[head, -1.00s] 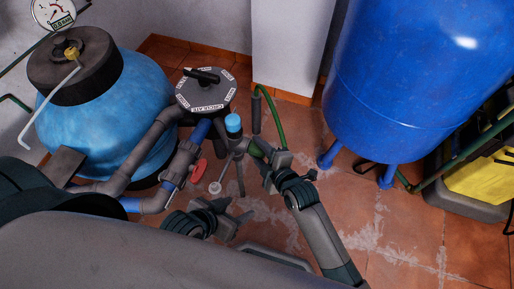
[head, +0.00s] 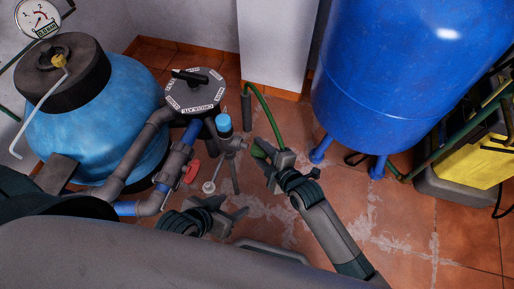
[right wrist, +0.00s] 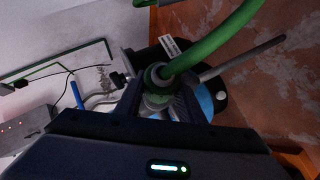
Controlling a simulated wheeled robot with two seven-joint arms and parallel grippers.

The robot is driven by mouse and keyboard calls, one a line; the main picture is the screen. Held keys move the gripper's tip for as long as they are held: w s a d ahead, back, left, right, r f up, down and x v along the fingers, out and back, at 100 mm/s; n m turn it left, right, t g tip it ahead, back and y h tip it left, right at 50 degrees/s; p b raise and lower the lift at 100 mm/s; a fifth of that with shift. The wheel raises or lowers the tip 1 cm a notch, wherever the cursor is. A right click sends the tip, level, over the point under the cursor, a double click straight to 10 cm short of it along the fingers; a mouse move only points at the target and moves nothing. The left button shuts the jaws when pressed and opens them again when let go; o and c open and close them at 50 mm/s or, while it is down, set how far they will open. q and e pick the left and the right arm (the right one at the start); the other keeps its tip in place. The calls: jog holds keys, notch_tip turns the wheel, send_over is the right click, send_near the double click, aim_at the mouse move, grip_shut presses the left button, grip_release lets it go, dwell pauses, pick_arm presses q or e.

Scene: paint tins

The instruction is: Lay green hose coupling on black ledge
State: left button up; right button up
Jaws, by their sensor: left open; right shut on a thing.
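The green hose coupling (head: 258,151) is in the jaws of my right gripper (head: 265,160), just right of a small tap (head: 232,146) with a blue cap. A narrow gap shows between coupling and tap. In the right wrist view the coupling (right wrist: 154,78) sits between the fingers, with the green hose (right wrist: 215,40) running up and right from it. The hose (head: 268,108) also shows in the head view. My left gripper (head: 236,218) is open and empty, lower and nearer to me. I cannot make out a black ledge in either view.
A light-blue filter tank (head: 85,125) with a grey valve head (head: 196,92) and pipes stands at left. A big blue tank (head: 400,75) on legs stands at right, beside a yellow-and-grey container (head: 470,165). Tiled floor (head: 345,200) is open between.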

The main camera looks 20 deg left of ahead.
jog(key=shift+d, duration=0.2)
dwell(0.3)
jog(key=shift+d+p, duration=0.7)
jog(key=shift+d, duration=1.25)
jog(key=shift+s, duration=0.15)
dwell(0.5)
